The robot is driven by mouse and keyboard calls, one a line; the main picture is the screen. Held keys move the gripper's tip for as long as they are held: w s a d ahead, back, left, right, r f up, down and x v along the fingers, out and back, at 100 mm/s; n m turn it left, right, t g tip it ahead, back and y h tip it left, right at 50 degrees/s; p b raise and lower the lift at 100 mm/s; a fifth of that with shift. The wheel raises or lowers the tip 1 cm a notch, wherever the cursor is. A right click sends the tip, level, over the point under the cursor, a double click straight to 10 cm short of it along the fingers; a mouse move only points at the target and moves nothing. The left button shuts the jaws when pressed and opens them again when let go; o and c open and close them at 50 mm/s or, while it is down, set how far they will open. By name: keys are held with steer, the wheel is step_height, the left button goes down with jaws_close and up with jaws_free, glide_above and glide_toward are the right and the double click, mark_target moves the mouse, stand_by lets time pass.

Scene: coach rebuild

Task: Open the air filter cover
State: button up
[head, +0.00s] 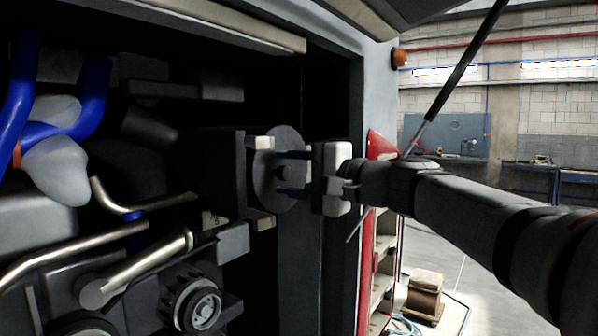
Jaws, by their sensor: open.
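The air filter cover (264,160) is a round dark grey disc on the front of a black housing (222,165), right of the middle of the engine bay. It sits against the housing and looks closed. My gripper (284,172) reaches in from the right, its two dark fingers spread one above the other in front of the disc's face. Nothing shows held between them. A small raised part shows near the disc's centre, between the fingertips. I cannot tell whether the fingers touch it. The fingers and gripper body hide part of the disc's right side.
Light blocks (260,222) sit at the housing's edge. Metal pipes (150,265) and a pulley (195,303) lie lower left, blue hoses (95,100) upper left. The bay's frame (378,100) stands close behind my gripper. A gas strut (460,75) rises above my arm.

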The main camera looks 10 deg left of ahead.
steer(key=shift+c, duration=0.6)
jaws_close()
